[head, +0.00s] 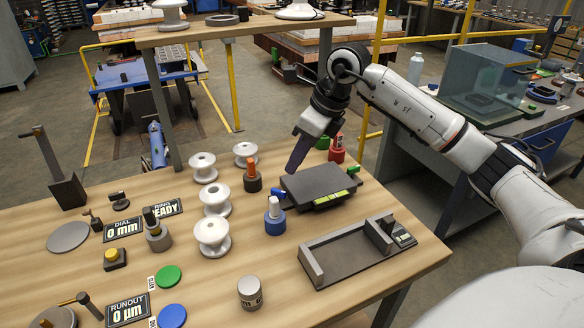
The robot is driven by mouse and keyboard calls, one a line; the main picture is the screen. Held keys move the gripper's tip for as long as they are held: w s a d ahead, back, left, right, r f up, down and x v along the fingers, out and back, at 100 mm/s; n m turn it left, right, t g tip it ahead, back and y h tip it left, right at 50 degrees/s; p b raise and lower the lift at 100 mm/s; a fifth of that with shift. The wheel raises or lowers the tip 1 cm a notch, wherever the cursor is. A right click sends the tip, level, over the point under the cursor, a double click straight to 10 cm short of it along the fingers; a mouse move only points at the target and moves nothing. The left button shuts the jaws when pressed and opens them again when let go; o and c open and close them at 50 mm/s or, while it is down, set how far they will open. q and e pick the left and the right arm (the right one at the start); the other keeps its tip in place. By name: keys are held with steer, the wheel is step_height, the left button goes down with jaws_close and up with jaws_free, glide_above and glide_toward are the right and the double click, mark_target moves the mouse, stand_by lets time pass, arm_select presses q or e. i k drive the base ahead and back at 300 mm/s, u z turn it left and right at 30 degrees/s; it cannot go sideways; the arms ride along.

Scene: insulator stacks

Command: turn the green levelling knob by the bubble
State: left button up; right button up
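A dark levelling plate (312,184) lies on the wooden table, with a yellow-green bubble strip (335,200) along its front edge. A small green knob (353,170) shows at the plate's right corner. A small blue knob (278,191) shows at its left side. My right gripper (292,168) points down just behind the plate's back left edge, apart from the green knob. Its fingers are seen edge-on, so I cannot tell whether they are open, and nothing shows in them. The bubble itself is too small to read. My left gripper is out of view.
A grey cradle (345,252) lies in front. The front right table corner is clear.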

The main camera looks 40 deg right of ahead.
mark_target(352, 170)
steer(key=k, duration=1)
